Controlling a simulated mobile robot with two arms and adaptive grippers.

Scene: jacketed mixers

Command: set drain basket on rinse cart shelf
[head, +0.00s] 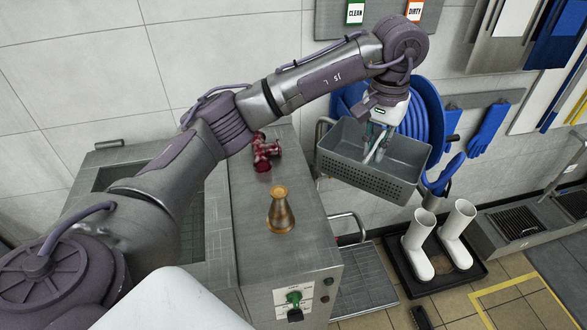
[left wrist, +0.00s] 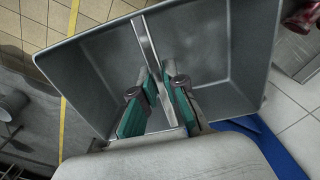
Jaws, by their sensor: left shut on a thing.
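The drain basket (head: 372,180) is a grey open bin with perforated walls. It hangs in the air right of the steel counter, slightly tilted. My left gripper (head: 376,150) reaches down into it and is shut on a light metal bar across its inside. In the left wrist view the teal-padded fingers of the gripper (left wrist: 160,84) pinch this bar, and the basket's inside (left wrist: 228,50) fills much of the picture. A low slatted metal shelf (head: 365,283) with a tubular rail, perhaps the rinse cart, shows below the basket; the basket hides part of that area. My right gripper is out of view.
The steel counter (head: 285,245) holds a brass cone-shaped piece (head: 281,212) and a dark red valve-like fitting (head: 265,152). A blue hose coil (head: 418,110) hangs behind the basket. White boots (head: 455,222) stand on a black tray at right. Tiled floor lies open in front.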

